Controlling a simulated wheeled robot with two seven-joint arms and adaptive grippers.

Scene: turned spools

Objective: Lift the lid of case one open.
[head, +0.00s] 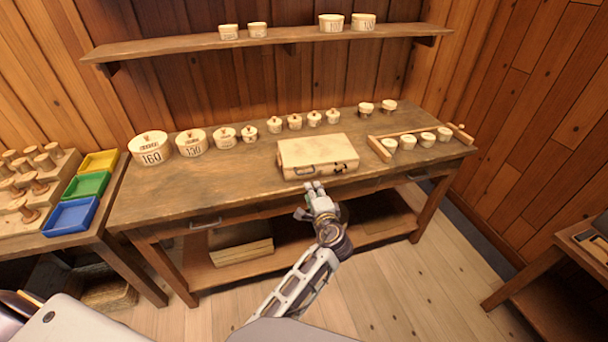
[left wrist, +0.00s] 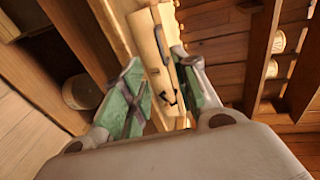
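The case (head: 318,153), a pale wooden box with a handle and dark marks on its front, lies on the workbench (head: 250,188) with its lid down. My left gripper (head: 314,186) is just in front of the case's front face, near the bench's front edge. In the left wrist view the case (left wrist: 150,42) shows beyond and between the green finger pads of the left gripper (left wrist: 168,92). The fingers are apart; I see no clear contact with the case. My right gripper is not in view.
Numbered round pots (head: 150,148) and smaller lidded pots stand along the bench's back. A wooden rack (head: 380,150) with several cups is right of the case. A shelf (head: 270,40) with pots hangs above. Coloured trays (head: 87,185) are on the left table.

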